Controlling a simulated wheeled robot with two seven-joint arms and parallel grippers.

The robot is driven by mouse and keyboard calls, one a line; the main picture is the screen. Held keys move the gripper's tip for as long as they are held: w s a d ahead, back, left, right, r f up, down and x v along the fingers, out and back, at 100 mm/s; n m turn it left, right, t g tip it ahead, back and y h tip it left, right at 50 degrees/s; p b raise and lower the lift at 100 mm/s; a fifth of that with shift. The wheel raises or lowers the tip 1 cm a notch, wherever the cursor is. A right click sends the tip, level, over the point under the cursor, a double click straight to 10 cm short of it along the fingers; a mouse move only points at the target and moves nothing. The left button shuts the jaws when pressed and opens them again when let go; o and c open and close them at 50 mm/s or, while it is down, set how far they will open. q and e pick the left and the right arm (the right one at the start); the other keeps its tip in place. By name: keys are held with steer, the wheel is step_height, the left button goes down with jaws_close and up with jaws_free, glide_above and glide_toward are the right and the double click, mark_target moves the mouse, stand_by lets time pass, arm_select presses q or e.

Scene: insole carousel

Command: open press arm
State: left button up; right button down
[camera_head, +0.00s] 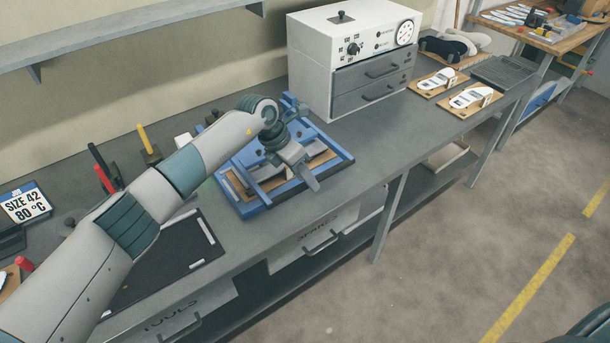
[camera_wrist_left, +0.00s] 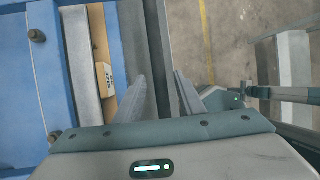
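The press (camera_head: 235,203) is a blue frame on the bench, with blue bars and a grey pad over tan boards. Its blue frame also fills the left side of the left wrist view (camera_wrist_left: 25,80). I cannot make out for certain which bar is the press arm; my left wrist hides part of the press. My left gripper (camera_head: 312,182) is over the press's right side, pointing toward the bench's front edge. In the left wrist view its two fingers (camera_wrist_left: 162,75) stand apart with nothing visible held between them. My right gripper is not seen.
A white and grey oven with drawers (camera_head: 352,60) stands behind the press. A black mat (camera_head: 165,265) lies on the left, near a size sign (camera_head: 25,205) and colored-handled tools. Boards with white insoles (camera_head: 470,98) lie to the right. Bare bench (camera_head: 370,150) shows right of the press.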

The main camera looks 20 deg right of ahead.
arm_select(q)
jaws_close()
